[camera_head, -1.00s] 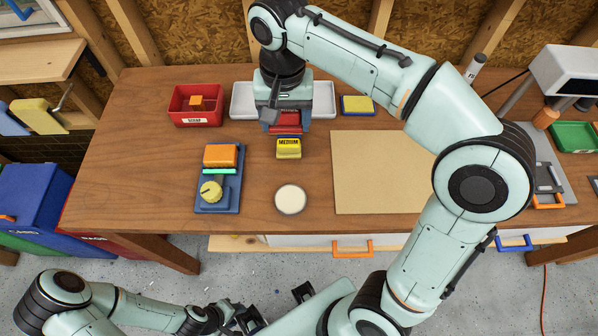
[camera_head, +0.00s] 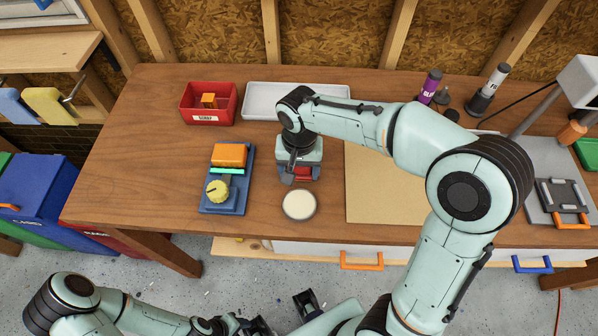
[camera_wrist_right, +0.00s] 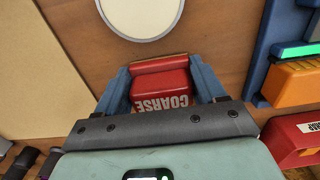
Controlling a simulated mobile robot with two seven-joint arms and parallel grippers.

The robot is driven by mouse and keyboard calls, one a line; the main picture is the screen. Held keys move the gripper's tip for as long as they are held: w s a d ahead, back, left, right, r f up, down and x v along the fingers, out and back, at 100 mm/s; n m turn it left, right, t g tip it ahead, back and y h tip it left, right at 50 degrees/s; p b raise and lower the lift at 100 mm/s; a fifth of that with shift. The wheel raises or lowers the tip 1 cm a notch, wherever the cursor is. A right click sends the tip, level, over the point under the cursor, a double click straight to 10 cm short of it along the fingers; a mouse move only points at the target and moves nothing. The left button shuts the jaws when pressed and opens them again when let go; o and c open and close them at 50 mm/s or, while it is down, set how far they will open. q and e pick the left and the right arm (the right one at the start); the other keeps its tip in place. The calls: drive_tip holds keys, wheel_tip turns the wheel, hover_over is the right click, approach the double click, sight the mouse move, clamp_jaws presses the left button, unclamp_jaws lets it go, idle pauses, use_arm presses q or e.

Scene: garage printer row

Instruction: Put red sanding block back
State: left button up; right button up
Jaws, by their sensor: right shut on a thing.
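The red sanding block (camera_wrist_right: 165,88), marked COARSE, sits between the blue fingers of my right gripper (camera_wrist_right: 163,78). In the head view the right gripper (camera_head: 300,178) points down over the bench, and a little red of the block (camera_head: 303,172) shows below it. The gripper is shut on the block, just behind a round cream disc (camera_head: 299,205). Whether the block touches the bench is unclear. The long white tray (camera_head: 262,100) stands behind, partly hidden by my arm. My left gripper (camera_head: 240,326) is low at the picture's bottom edge, its jaws unclear.
A blue sander base (camera_head: 240,200) with an orange block and yellow knob stands left of the gripper. A red bin (camera_head: 190,112) is at back left. A tan board (camera_head: 380,205) lies right. Bottles (camera_head: 488,88) stand at the back. The left bench top is clear.

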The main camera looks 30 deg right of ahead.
drive_tip(key=shift+f, duration=0.75)
drive_tip(key=shift+f, duration=0.2)
drive_tip(key=o, duration=1.1)
drive_tip(key=shift+r, duration=0.15)
drive_tip(key=shift+r, duration=0.3)
wheel_tip(320, 180, up, 12)
drive_tip(key=shift+f+p, duration=0.2)
drive_tip(key=shift+p, duration=0.7)
